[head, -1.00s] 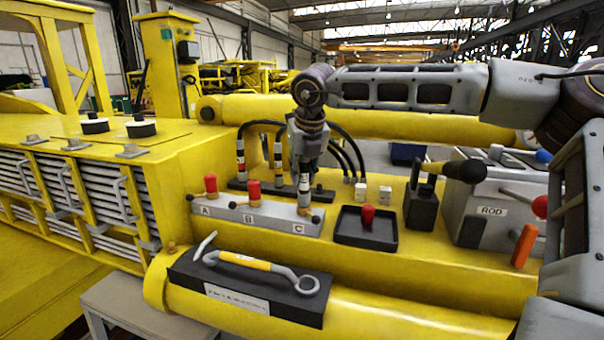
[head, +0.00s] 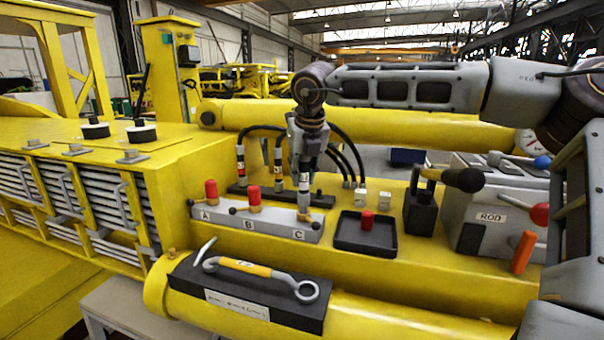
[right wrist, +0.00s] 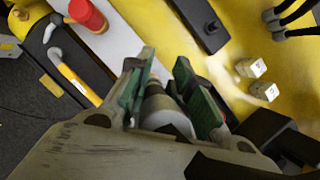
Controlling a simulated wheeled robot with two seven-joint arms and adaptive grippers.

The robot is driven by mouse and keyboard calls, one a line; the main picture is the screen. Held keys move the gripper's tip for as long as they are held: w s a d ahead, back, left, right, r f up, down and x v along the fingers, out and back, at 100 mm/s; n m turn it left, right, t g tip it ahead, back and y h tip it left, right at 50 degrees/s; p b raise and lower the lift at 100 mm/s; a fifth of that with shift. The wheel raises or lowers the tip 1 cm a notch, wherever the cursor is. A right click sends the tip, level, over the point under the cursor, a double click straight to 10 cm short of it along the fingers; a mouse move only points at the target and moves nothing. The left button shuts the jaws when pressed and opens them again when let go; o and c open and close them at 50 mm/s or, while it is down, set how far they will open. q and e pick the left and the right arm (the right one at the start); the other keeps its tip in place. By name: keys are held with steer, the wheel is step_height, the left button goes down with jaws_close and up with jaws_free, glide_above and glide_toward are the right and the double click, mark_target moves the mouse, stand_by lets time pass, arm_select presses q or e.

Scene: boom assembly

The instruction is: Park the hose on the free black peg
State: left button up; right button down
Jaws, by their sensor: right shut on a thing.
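My right gripper (head: 305,170) points down over the block's C end, shut on the hose's end fitting (head: 304,196). The fitting stands upright at port C of the grey block (head: 268,225) and appears to touch it. In the right wrist view the gripper's green-padded fingers (right wrist: 170,95) close around a grey cylindrical fitting (right wrist: 165,115). The black peg rail (head: 322,199) lies behind the block. Two other hose ends (head: 240,160) stand on its left and middle. A short free black peg (right wrist: 213,27) shows on the rail in the right wrist view. My left gripper is out of view.
Ports A and B carry red caps (head: 211,190). A black tray (head: 350,243) holds another red cap (head: 367,219). A lever box (head: 421,212) and the ROD console (head: 490,218) stand to the right. A hooked yellow-handled tool (head: 245,266) lies in front.

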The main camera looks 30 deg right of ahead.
mark_target(302, 159)
steer(key=shift+r+p, duration=0.3)
steer(key=shift+r, duration=1.25)
steer(key=shift+f, duration=0.15)
